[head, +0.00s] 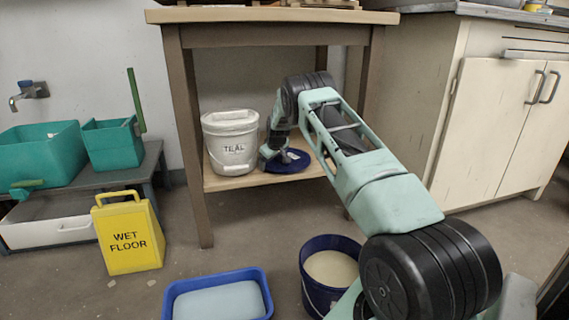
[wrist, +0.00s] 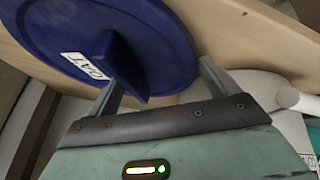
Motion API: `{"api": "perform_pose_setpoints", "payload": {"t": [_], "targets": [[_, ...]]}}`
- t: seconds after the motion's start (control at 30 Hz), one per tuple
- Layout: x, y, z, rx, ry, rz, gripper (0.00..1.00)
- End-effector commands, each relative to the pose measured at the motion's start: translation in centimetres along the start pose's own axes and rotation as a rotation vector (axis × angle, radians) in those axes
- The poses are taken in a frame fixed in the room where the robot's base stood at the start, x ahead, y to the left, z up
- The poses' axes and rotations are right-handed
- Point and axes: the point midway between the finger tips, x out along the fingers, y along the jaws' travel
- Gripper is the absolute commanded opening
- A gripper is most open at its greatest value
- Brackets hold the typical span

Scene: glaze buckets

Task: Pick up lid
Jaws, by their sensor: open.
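A round dark blue lid (head: 289,165) lies on the low wooden shelf under the table. It also shows large in the wrist view (wrist: 160,42), with a raised blue handle ridge (wrist: 123,65) and a white label that seems to read OAT. My gripper (head: 276,157) is at the lid, reaching under the tabletop. In the wrist view my gripper (wrist: 160,72) is open, its two fingers apart over the lid. The ridge's near end lies between the fingers, closer to the left one. I cannot tell whether a finger touches it. The gripper partly covers the lid in the head view.
A white lidded bucket marked TEAL (head: 231,148) stands left of the lid on the shelf (head: 240,181). Table legs (head: 190,150) frame the space. An open dark blue bucket (head: 318,298), a blue tray (head: 217,276) and a yellow wet-floor sign (head: 128,235) stand on the floor.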

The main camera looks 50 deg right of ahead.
Motion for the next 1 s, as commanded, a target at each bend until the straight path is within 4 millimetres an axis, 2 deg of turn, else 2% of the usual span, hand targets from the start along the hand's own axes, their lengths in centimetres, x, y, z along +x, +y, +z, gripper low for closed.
{"api": "perform_pose_setpoints", "payload": {"t": [0.03, 0.13, 0.17, 0.63, 0.93, 1.0], "targets": [[0.0, 0.0, 0.0, 0.0, 0.0, 0.0, 0.87], [0.0, 0.0, 0.0, 0.0, 0.0, 0.0, 0.59], [0.0, 0.0, 0.0, 0.0, 0.0, 0.0, 0.58], [-0.5, 0.1, -0.3, 0.0, 0.001, 0.0, 0.57], [-3.5, 1.0, -1.9, 0.001, 0.001, -0.001, 0.57], [-3.7, 0.7, -1.1, 0.002, -0.003, -0.002, 0.57]]}}
